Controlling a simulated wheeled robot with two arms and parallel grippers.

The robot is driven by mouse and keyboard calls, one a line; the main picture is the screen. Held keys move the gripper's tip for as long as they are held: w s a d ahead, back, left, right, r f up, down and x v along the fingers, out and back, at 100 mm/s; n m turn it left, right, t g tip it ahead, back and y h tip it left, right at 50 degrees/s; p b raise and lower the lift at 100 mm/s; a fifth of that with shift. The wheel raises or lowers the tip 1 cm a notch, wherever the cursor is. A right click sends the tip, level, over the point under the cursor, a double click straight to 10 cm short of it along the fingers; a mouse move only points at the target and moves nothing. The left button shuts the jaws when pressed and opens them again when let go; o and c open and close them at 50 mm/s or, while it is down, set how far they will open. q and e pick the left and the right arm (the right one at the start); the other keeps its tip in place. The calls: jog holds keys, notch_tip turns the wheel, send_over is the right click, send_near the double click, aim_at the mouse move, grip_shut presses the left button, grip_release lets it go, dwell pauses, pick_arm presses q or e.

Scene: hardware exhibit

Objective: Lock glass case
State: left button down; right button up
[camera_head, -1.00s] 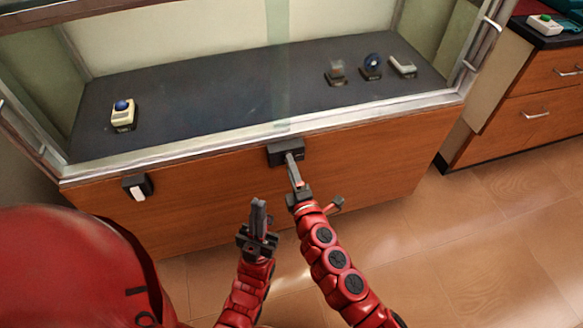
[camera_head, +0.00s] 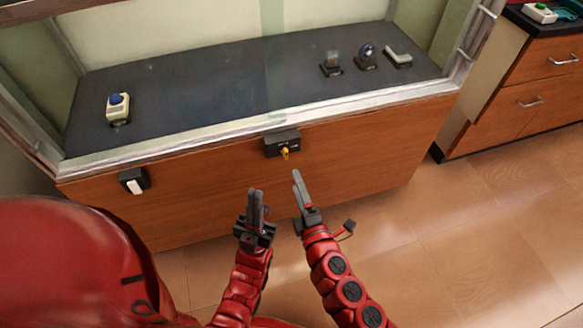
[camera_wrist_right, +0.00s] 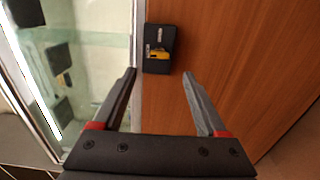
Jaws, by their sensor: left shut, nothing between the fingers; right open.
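The glass case (camera_head: 385,98) stands ahead of me with a wood front panel. A black lock box (camera_head: 273,144) sits on the panel just under the metal frame, with a yellow key (camera_head: 285,153) in it. The lock box (camera_wrist_right: 157,34) and yellow key (camera_wrist_right: 160,54) also show in the right wrist view, beyond the fingertips. My right gripper (camera_head: 298,188) is open and empty, below and apart from the key; its fingers (camera_wrist_right: 158,88) show spread in the wrist view. My left gripper (camera_head: 255,205) is shut and empty, left of the right one and below the lock box.
A black box with a white switch (camera_head: 134,181) is on the panel at the left. Several small items, including a blue-topped device (camera_head: 118,106), stand inside on the dark case floor (camera_head: 210,95). A wooden drawer cabinet (camera_head: 530,85) stands at right. The floor (camera_head: 400,235) is clear.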

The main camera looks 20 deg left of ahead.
jog(key=v, duration=0.8)
jog(key=shift+d, duration=0.1)
